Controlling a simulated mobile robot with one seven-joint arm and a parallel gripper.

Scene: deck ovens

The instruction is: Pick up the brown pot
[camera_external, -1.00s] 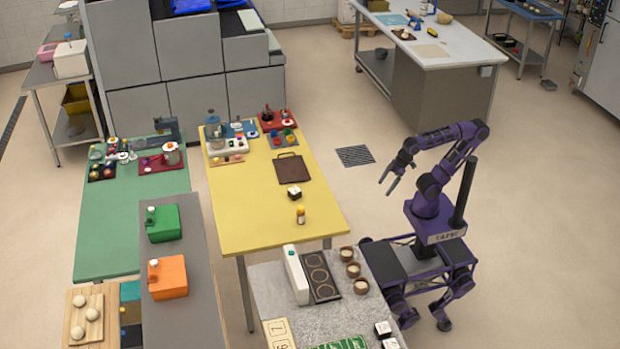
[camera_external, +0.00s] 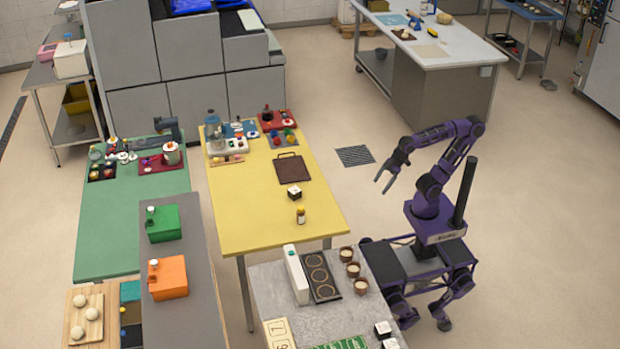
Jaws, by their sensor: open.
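No single thing stands out clearly as the brown pot. Several small brown pots with pale tops stand in a row along the right edge of the grey speckled table (camera_external: 268,290): a far one (camera_external: 346,254), a middle one (camera_external: 353,269) and a near one (camera_external: 361,286). A small dark vessel (camera_external: 268,113) on the red tray at the back of the yellow table is too small to make out. My gripper (camera_external: 383,183) is open and empty, in the air above the floor, beyond and to the right of the row, apart from everything.
A black three-ring plate (camera_external: 321,277) and an upright white box (camera_external: 296,274) stand left of the brown pots. Dark-and-white cubes (camera_external: 383,329) sit at the near edge. Floor around my arm is clear.

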